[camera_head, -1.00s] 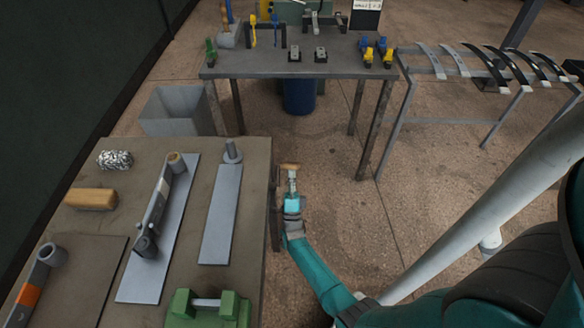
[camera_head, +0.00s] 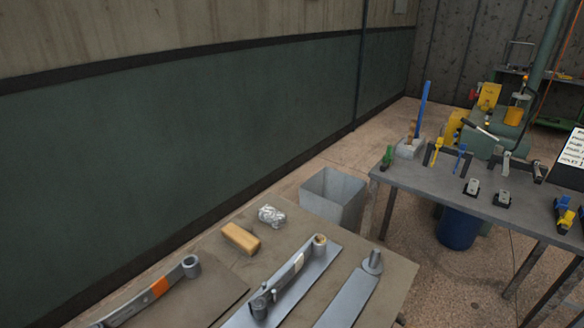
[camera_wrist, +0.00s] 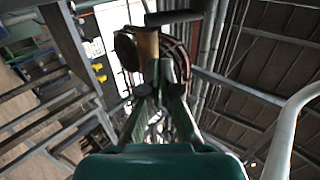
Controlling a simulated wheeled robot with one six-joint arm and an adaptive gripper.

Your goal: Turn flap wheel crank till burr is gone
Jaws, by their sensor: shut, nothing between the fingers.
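My gripper (camera_wrist: 160,78) shows only in the wrist view, with its fingertips together. A tan wooden handle (camera_wrist: 148,45), perhaps the crank's, is just beyond the fingertips, and a dark bar (camera_wrist: 174,17) crosses its far end. I cannot tell whether the fingers touch the handle. A dark round part (camera_wrist: 126,47) is beside the handle; I cannot tell if it is the flap wheel. In the head view, a leaf with a wood-coloured bushing in its end (camera_head: 288,275) lies on a grey plate (camera_head: 262,318). No burr can be made out.
The near bench (camera_head: 385,275) holds a wooden block (camera_head: 240,239), a crumpled silvery wad (camera_head: 271,215) and an orange-banded leaf (camera_head: 150,295). A grey bin (camera_head: 335,198) stands beyond it. A second table (camera_head: 430,185) with clamps and tools is at right, above a blue bucket (camera_head: 457,229).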

